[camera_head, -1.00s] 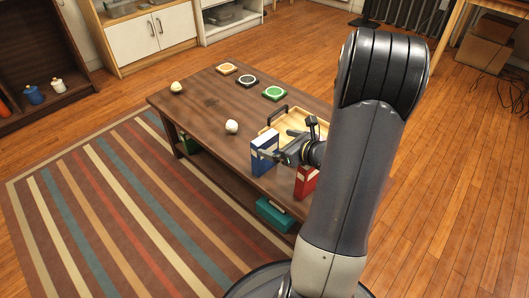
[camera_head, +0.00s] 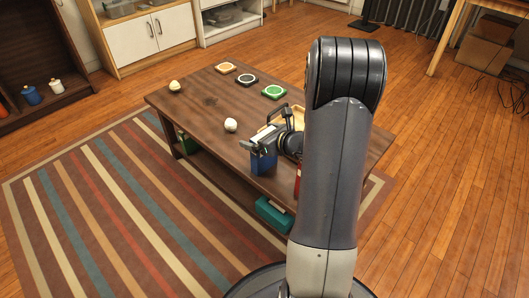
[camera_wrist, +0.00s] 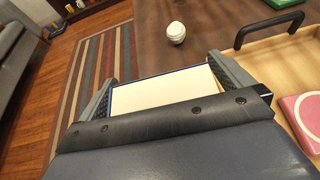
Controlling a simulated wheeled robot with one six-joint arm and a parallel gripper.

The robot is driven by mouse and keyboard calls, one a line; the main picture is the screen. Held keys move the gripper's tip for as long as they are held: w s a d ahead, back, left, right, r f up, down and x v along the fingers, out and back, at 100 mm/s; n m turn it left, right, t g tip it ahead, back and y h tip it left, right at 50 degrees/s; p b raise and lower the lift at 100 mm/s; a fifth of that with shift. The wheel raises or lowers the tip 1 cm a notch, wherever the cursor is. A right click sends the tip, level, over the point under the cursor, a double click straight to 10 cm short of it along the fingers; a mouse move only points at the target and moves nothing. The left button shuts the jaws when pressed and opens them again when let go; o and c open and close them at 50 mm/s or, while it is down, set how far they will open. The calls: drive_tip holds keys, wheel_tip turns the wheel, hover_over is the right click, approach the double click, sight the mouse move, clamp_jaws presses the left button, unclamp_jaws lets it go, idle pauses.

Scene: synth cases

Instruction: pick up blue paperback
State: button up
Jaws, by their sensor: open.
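The blue paperback (camera_head: 263,163) stands upright on the table near its front edge in the head view. In the wrist view I look down on its pale page edges, framed by thin blue covers (camera_wrist: 165,88). My gripper (camera_head: 260,147) is over the top of the book. In the wrist view its open fingers (camera_wrist: 165,84) stand on either side of the book, one at the left end and one at the right. I cannot tell whether either finger touches it. My arm hides part of the table to the right.
A red book (camera_head: 298,180) stands just right of the blue one, mostly hidden. A wooden tray (camera_wrist: 262,56) with a black handle lies behind, holding a pink item (camera_wrist: 303,115). A white ball (camera_head: 230,125) sits close by. Coasters (camera_head: 273,91) lie at the far end.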

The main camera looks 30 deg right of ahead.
drive_tip(key=shift+c, duration=0.2)
drive_tip(key=c, duration=1.3)
